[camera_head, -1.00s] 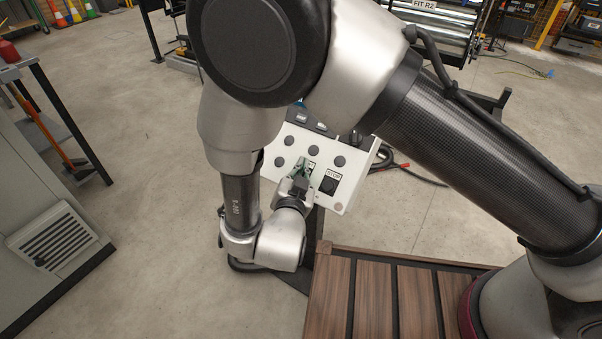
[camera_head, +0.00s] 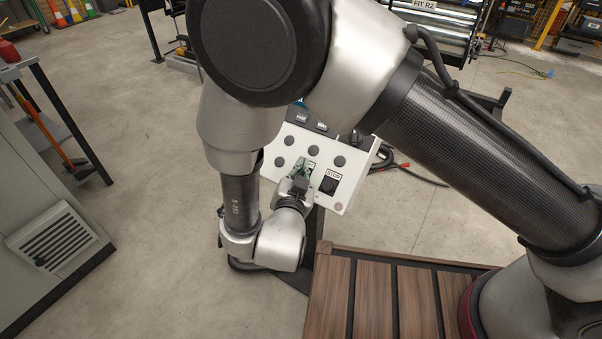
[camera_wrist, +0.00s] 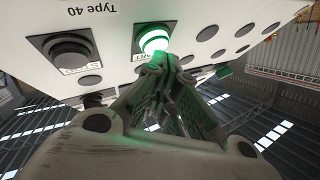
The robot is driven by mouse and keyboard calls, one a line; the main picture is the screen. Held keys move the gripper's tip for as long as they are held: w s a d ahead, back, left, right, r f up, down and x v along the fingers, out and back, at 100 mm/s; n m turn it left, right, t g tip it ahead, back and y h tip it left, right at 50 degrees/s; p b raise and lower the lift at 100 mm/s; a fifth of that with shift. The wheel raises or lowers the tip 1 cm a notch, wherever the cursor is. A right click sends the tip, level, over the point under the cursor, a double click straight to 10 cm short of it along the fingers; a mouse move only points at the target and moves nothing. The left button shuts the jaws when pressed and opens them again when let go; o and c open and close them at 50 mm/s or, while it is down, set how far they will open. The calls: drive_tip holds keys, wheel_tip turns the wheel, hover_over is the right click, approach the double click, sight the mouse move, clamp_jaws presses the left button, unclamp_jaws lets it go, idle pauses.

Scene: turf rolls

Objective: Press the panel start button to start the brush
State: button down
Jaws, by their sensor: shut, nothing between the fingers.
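The white control panel (camera_head: 354,180) stands in front of my arm, tilted, with several round dark buttons. In the wrist view the panel (camera_wrist: 112,18) is upside down. Its start button (camera_wrist: 153,41) glows bright green, with a partly covered label beside it. The dark stop button (camera_wrist: 70,50) sits to its left, and it also shows in the head view (camera_head: 328,186). My gripper (camera_head: 303,168) is shut and empty, its tips pointing at the panel. In the wrist view the closed fingertips (camera_wrist: 157,68) are right by the green button; I cannot tell whether they touch it.
A slatted wooden deck (camera_head: 375,295) is at the lower right. A grey cabinet (camera_head: 45,220) and a small table (camera_head: 45,100) stand at the left. Dark hoses (camera_head: 410,172) lie right of the panel. Open concrete floor (camera_head: 150,150) is between.

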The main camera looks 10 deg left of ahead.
drive_tip(key=shift+s+a+r, duration=0.1)
drive_tip(key=shift+s+r, duration=0.15)
drive_tip(key=shift+r, duration=0.1)
drive_tip(key=s+r, duration=0.1)
drive_tip(key=r, duration=0.1)
drive_tip(key=s+a+r, duration=0.1)
drive_tip(key=s, duration=0.1)
drive_tip(key=shift+a+r, duration=0.1)
drive_tip(key=shift+r, duration=0.3)
idle(0.7)
